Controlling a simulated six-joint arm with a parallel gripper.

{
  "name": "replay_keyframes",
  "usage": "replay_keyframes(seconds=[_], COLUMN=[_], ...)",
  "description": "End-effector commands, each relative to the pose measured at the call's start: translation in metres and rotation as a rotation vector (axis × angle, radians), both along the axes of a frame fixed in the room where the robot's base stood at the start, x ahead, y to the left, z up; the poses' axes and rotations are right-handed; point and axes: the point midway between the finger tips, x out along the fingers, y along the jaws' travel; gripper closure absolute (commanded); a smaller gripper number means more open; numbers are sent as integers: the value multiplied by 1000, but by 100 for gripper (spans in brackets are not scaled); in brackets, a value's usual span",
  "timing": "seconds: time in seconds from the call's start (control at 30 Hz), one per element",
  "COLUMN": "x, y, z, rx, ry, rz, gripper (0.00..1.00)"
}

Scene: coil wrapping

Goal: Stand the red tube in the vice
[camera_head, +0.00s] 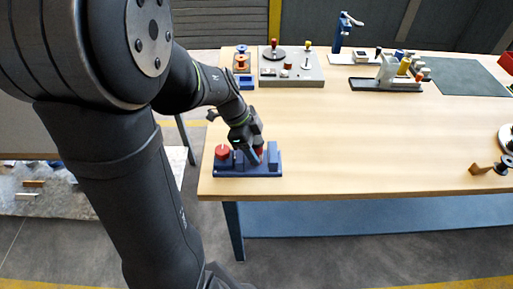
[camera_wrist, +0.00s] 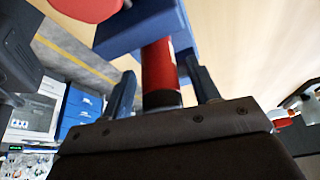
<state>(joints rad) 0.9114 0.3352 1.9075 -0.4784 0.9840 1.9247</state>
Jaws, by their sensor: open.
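The red tube (camera_wrist: 158,72) has a dark band at its near end and lies between the two fingers of my gripper (camera_wrist: 161,80). The fingers are apart, with a gap visible on the tube's left side. The tube's far end meets the blue vice (camera_wrist: 138,28); I cannot tell how deep it sits between the jaws. In the head view, the blue vice (camera_head: 248,168) stands on the table's near left corner, with my gripper (camera_head: 254,154) down over it. Only a small red part of the tube (camera_head: 261,150) shows there, mostly hidden by my gripper.
A red round knob (camera_head: 222,152) sits at the vice's left end. A grey board with knobs (camera_head: 292,70), a grey fixture (camera_head: 386,76) and a blue stand (camera_head: 339,38) are at the back. A wooden piece (camera_head: 482,169) lies far right. The table's middle is clear.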

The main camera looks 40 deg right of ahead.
Motion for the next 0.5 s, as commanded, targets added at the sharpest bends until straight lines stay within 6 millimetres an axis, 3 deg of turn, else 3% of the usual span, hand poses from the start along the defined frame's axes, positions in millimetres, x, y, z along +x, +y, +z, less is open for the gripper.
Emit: replay_keyframes(seconds=[0.3, 0.5], x=[22, 33], y=[14, 21], z=[62, 93], rx=[-4, -3], ry=[-4, -2], rz=[2, 2], gripper=[45, 45])
